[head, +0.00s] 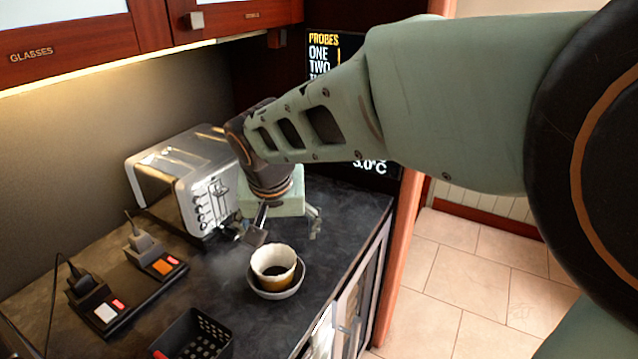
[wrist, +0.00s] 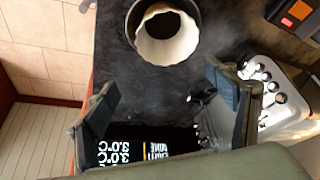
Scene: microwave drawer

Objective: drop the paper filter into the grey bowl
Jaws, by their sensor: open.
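The paper filter (head: 274,257) is a pale, wavy-rimmed cup with a yellowish side and a dark inside. It sits upright in the grey bowl (head: 277,294) on the dark counter. In the wrist view the filter (wrist: 180,48) shows at the top, with the bowl's rim (wrist: 134,14) around it. My gripper (head: 286,232) is open, behind the bowl in the head view and apart from the filter. In the wrist view my gripper (wrist: 165,90) has its fingers spread wide with nothing between them.
A silver toaster (head: 190,178) stands left of my gripper. A black display panel (head: 325,62) stands behind. The counter's right edge drops to the tiled floor.

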